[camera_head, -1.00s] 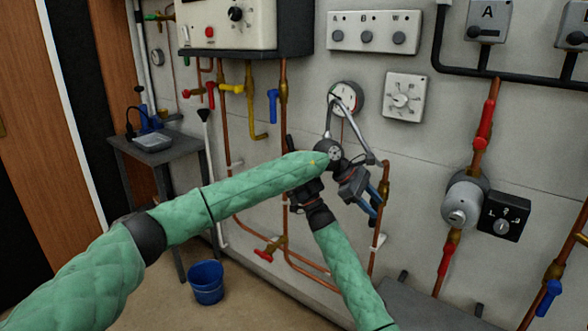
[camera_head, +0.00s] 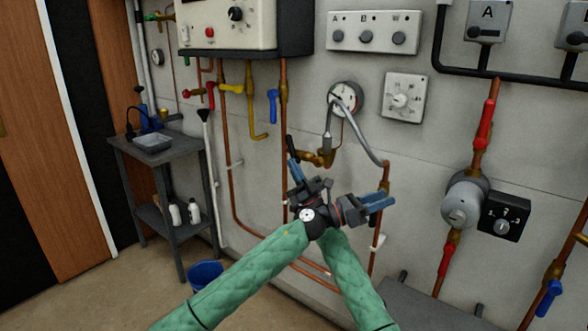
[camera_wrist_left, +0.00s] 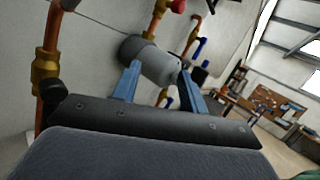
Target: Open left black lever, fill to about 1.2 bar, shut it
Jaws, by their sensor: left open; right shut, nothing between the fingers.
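The left black lever (camera_head: 290,145) stands steeply up at the left end of the brass valve (camera_head: 318,158), under the gauge. A grey braided hose (camera_head: 362,142) loops from the valve to the copper pipe on the right. The round pressure gauge (camera_head: 345,98) is partly covered by the hose; its reading is too small to tell. My right gripper (camera_head: 293,168) is shut and empty, its blue fingertips just below the lever; contact cannot be told. My left gripper (camera_head: 380,201) is open and empty, in front of the right copper pipe. Its blue fingers show in the left wrist view (camera_wrist_left: 158,82).
A grey cylindrical unit (camera_head: 465,200) with a black selector box is on the wall to the right. Copper pipes with coloured levers run along the wall. A grey side table (camera_head: 150,150) and a blue bucket (camera_head: 205,273) stand at left.

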